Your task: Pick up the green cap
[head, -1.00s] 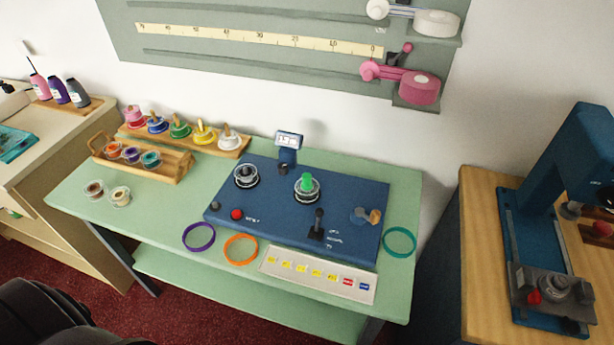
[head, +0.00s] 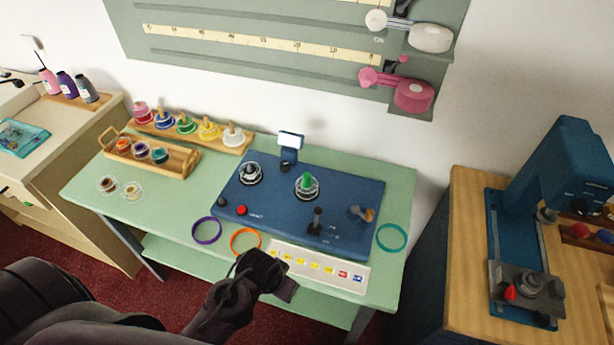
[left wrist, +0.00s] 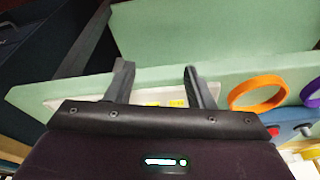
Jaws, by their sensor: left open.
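My left gripper (head: 272,274) is in front of the panel, near the counter's front edge and the label strip, well apart from the cap. In the left wrist view its two fingers (left wrist: 160,82) are spread with nothing between them; the green cap is not visible there. My right gripper is in neither view.
A lever (head: 317,218) and a wooden-tipped knob (head: 363,213) rise from the panel. Purple (head: 206,230), orange (head: 245,241) and teal (head: 391,237) rings lie around it. A small display (head: 290,142) stands behind.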

